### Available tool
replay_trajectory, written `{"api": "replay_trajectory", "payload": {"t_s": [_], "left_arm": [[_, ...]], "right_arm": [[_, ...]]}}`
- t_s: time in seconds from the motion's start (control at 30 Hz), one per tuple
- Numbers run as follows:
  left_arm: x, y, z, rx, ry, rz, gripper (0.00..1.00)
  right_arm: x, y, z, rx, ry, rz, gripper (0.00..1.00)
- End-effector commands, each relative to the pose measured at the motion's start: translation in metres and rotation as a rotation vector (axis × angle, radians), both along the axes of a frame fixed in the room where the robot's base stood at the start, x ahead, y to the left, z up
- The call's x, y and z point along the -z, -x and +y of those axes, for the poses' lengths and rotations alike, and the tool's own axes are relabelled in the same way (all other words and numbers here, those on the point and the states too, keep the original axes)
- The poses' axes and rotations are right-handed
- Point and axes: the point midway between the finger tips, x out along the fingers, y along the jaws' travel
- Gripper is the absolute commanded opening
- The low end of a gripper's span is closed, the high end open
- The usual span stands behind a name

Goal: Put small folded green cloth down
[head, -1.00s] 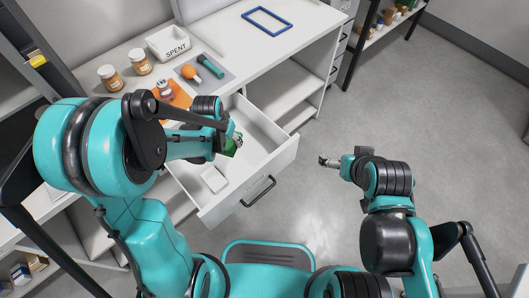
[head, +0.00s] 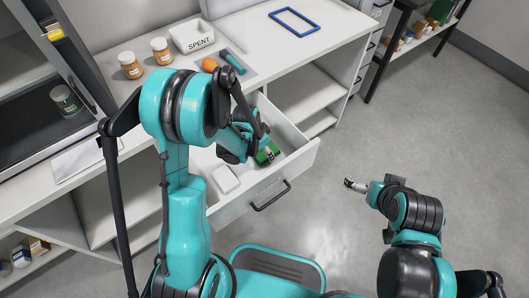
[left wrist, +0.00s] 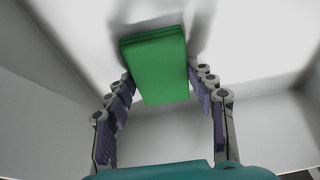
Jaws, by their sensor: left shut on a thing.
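The small folded green cloth (head: 266,153) is at my left gripper (head: 262,148), in or just above the open drawer (head: 302,166). In the left wrist view the cloth (left wrist: 160,72) is a thick folded rectangle between the two fingers of the gripper (left wrist: 165,78), with the pale drawer surface behind it. The left gripper is shut on the cloth. The arm hides part of it in the head view, and I cannot tell whether it touches the drawer floor. My right gripper (head: 355,184) is over the grey floor, away from the drawer; its jaws are too small to read.
A small white box-like thing (head: 225,178) lies in the drawer, left of the cloth. On the counter are two orange-brown jars (head: 131,66), the SPENT tray (head: 192,38), an orange object (head: 209,64), a teal tool (head: 233,62) and a blue frame (head: 294,20).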

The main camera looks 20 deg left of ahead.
Motion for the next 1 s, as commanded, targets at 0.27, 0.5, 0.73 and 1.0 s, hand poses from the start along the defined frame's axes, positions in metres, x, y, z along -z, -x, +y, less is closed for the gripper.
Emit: {"api": "replay_trajectory", "payload": {"t_s": [0.27, 0.5, 0.73, 1.0], "left_arm": [[0.002, 0.000, 0.000, 0.000, 0.000, 0.000, 0.32], [0.005, 0.000, 0.000, -0.001, 0.000, 0.000, 0.76], [0.004, 0.000, 0.000, 0.000, 0.000, 0.000, 0.76], [-0.029, 0.006, 0.005, -0.001, 0.000, 0.000, 0.76]], "right_arm": [[0.001, 0.000, 0.000, 0.000, 0.000, 0.000, 1.00], [0.001, 0.000, 0.000, 0.000, 0.000, 0.000, 1.00], [0.001, 0.000, 0.000, 0.000, 0.000, 0.000, 1.00], [-0.015, 0.000, 0.000, 0.000, 0.000, 0.000, 1.00]]}}
